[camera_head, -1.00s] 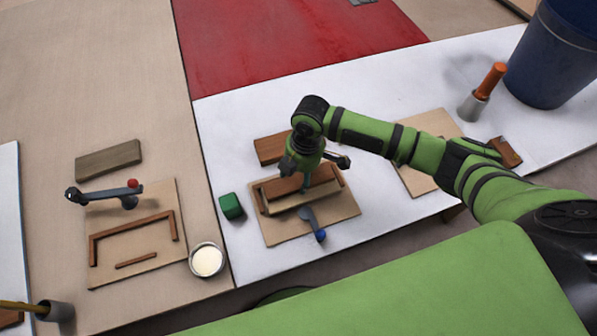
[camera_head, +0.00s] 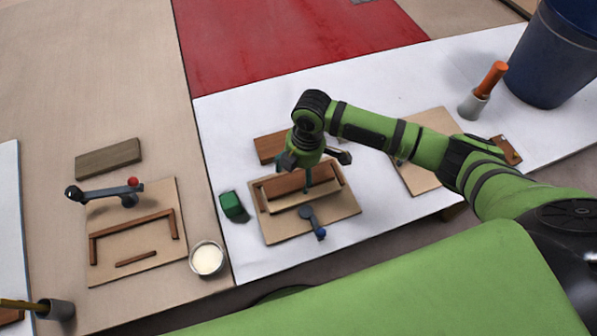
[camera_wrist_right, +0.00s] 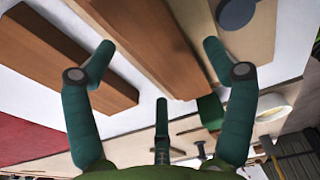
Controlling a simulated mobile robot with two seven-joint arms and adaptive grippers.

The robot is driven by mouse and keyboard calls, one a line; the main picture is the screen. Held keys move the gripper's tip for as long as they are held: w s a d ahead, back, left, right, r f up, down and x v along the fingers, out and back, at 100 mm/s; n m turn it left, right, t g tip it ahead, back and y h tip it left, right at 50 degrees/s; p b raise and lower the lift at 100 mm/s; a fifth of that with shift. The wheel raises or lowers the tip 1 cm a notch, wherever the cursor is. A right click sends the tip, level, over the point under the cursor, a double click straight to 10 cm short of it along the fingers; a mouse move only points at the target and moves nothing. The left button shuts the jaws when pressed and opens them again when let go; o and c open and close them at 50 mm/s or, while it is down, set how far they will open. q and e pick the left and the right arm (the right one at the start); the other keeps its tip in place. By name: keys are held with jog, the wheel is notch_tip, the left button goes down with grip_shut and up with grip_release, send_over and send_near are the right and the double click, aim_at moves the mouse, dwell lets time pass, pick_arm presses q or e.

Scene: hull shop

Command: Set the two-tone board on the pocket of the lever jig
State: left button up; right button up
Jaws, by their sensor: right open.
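The two-tone board (camera_head: 299,182), brown with a pale strip along its near side, is at the fence of the lever jig (camera_head: 283,231) in the middle of the head view. Whether it lies fully flat in the pocket is hard to tell. The jig's grey lever with a blue knob (camera_head: 320,233) points toward the near edge, clear of the board. My right gripper (camera_head: 308,180) is over the board, partly covering it. In the right wrist view its green fingers (camera_wrist_right: 158,50) are spread, with the board (camera_wrist_right: 140,40) between and beyond them. My left gripper is out of view.
A brown plank (camera_head: 269,147) lies just behind the jig. A green block (camera_head: 231,205) and a cup of white stuff (camera_head: 207,258) are at left. A second jig with a red-knobbed lever (camera_head: 133,182) is farther left. A blue bin (camera_head: 552,55) stands at back right.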

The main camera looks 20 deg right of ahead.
aim_at(304, 176)
notch_tip(304, 176, up, 11)
jog(key=d, duration=0.1)
jog(key=shift+f+b, duration=0.15)
jog(key=shift+b, duration=0.2)
jog(key=shift+s, duration=0.1)
